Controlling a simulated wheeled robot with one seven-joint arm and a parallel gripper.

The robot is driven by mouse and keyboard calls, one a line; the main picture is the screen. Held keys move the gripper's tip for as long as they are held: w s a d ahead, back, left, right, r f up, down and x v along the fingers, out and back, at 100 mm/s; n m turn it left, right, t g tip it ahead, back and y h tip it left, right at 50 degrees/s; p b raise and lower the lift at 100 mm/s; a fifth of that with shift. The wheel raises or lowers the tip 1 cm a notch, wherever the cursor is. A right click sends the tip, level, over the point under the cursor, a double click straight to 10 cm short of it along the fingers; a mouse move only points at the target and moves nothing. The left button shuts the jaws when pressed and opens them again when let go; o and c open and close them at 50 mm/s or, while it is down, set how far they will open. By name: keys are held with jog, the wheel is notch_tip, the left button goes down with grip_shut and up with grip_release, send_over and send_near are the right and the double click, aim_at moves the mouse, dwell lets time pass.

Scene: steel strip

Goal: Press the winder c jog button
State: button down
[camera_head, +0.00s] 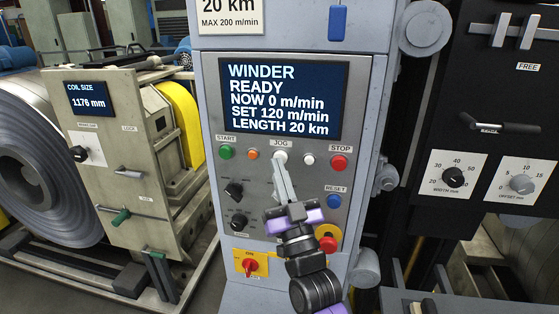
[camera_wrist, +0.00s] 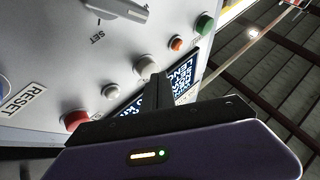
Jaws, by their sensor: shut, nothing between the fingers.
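The jog button (camera_head: 280,156) is a whitish round button under the JOG label on the grey winder panel (camera_head: 213,182), below the screen. My gripper (camera_head: 279,168) is shut and empty. Its fingers point up at the panel, and their tips overlap the lower part of the button in the head view. In the wrist view the pale jog button (camera_wrist: 145,66) sits right at the fingertips (camera_wrist: 149,82). I cannot tell whether they touch. The screen (camera_head: 283,100) reads WINDER, READY, NOW 0 m/min.
The green START button (camera_head: 227,152), an orange light (camera_head: 252,155), a white one (camera_head: 308,160) and the red STOP button (camera_head: 339,163) share the row. Blue RESET (camera_head: 334,201), black knobs (camera_head: 234,189) and a red emergency stop (camera_head: 328,243) are lower.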

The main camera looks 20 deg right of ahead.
jog(key=shift+w+d+b, duration=0.4)
jog(key=shift+w+b, duration=0.1)
jog(key=shift+b, duration=0.2)
dwell(0.7)
dwell(0.4)
jog(key=shift+s+a+p, duration=0.6)
jog(key=shift+s+p, duration=0.25)
jog(key=shift+s+a+p, duration=0.75)
jog(key=shift+s+p, duration=0.3)
jog(key=shift+p, duration=0.15)
jog(key=shift+s+a+p, duration=0.7)
jog(key=shift+s+p, duration=0.3)
jog(key=shift+p, duration=0.2)
